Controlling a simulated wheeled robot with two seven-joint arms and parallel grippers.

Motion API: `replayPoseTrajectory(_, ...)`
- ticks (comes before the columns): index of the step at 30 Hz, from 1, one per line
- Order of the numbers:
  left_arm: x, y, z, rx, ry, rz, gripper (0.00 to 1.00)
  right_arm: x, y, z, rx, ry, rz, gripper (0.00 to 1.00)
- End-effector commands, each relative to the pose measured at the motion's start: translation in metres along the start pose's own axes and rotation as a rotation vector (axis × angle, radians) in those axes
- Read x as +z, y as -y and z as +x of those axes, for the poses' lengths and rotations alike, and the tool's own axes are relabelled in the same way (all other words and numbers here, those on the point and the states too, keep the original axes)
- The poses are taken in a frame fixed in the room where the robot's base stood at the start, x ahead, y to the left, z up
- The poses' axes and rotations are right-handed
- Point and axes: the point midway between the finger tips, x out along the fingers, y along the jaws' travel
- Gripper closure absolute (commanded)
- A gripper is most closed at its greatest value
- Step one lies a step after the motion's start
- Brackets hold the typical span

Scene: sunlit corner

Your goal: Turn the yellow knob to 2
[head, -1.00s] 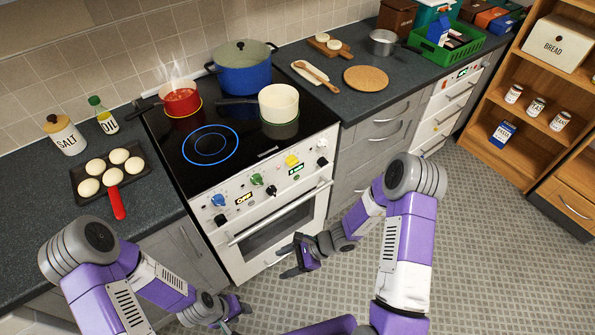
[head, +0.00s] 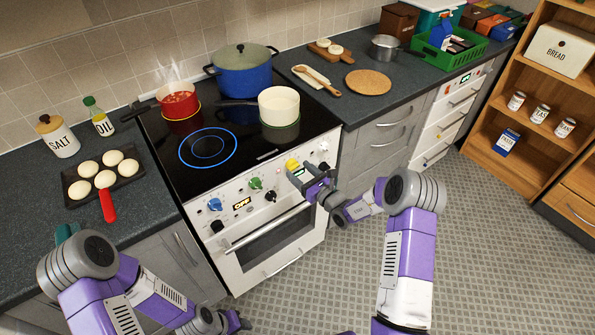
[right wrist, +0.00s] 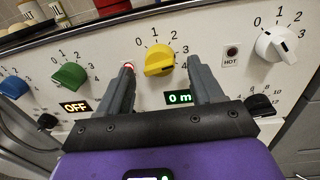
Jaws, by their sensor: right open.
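The yellow knob (head: 292,165) is on the stove's front panel; in the right wrist view the yellow knob (right wrist: 158,60) sits inside an arc of numbers 0 to 4. Its grip bar lies nearly level, its right end near the 4; I cannot make out a pointer mark. My right gripper (head: 302,178) is open in front of the panel. In the right wrist view its fingers (right wrist: 160,70) stand apart, below left and right of the knob, with nothing between them. My left gripper (head: 238,322) is low at the bottom edge, its jaws unclear.
Green (right wrist: 70,76) and white (right wrist: 276,44) knobs flank the yellow one; a green display (right wrist: 179,97) is below it. The stovetop holds a steaming red pan (head: 178,104), a blue pot (head: 243,76) and a cream pan (head: 279,104). The floor ahead is clear.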

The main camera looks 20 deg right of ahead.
Motion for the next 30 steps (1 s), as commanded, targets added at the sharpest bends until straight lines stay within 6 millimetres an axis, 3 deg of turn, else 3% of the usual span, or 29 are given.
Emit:
replayPoseTrajectory(6, 0.0, 0.001, 0.004, 0.0, 0.0, 0.0, 0.57, -0.001, -0.001, 0.018, 0.002, -0.002, 0.0, 0.34)
replayPoseTrajectory(14, 0.0, 0.001, 0.003, 0.0, 0.0, 0.0, 0.57, -0.001, 0.0, 0.019, 0.001, -0.002, 0.001, 0.34)
replayPoseTrajectory(24, 0.0, 0.001, 0.003, 0.0, 0.0, 0.0, 0.57, 0.0, 0.0, 0.019, 0.001, -0.002, 0.0, 0.85)
replayPoseTrajectory(30, 0.0, 0.001, 0.004, 0.0, 0.0, 0.0, 0.57, 0.0, 0.0, 0.019, 0.0, -0.003, -0.009, 0.88)
